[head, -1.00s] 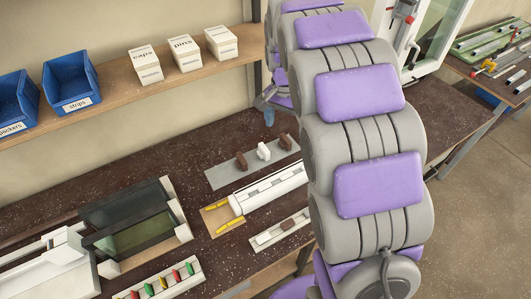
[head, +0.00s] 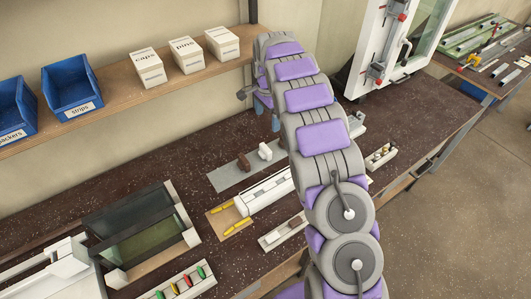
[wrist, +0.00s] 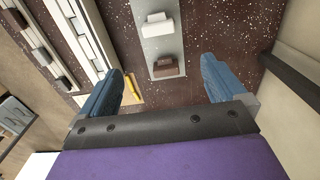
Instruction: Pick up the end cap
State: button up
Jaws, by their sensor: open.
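Which small block is the end cap I cannot tell for certain. On a grey strip plate (head: 224,180) stand a brown block (head: 243,162) and a white block (head: 265,152). The wrist view also shows the brown block (wrist: 166,67) and the white block (wrist: 157,24) beyond it. My gripper (wrist: 162,68) is open and empty. In that view the brown block appears between its blue fingers, farther off and not touched. In the head view my gripper is mostly behind my arm, above the back of the bench.
A white profile (head: 265,192) in a fixture with yellow pieces (head: 237,226) lies in front of the plate. A dark glass-sided box (head: 145,232) stands left. A shelf (head: 115,92) with blue bins (head: 71,86) and white boxes (head: 188,55) runs above the bench. Bare bench (head: 425,115) lies right.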

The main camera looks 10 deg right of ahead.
jog(key=b, duration=0.2)
send_near(265, 147)
jog(key=f, duration=0.5)
jog(key=shift+w+d+f, duration=0.1)
jog(key=shift+d+f, duration=0.15)
jog(key=shift+d, duration=0.15)
jog(key=shift+s+a+f+b, duration=0.15)
jog(key=shift+f+b, duration=0.15)
jog(key=shift+f, duration=0.6)
jog(key=shift+a+f+b, duration=0.15)
jog(key=shift+f+b, duration=0.1)
jog(key=shift+f, duration=0.7)
jog(key=shift+s+a+f+b, duration=0.15)
jog(key=shift+f+b, duration=0.15)
jog(key=shift+f, duration=0.6)
jog(key=shift+w+r, duration=0.1)
jog(key=c, duration=1.1)
jog(key=shift+o, duration=0.2)
jog(key=shift+r, duration=0.1)
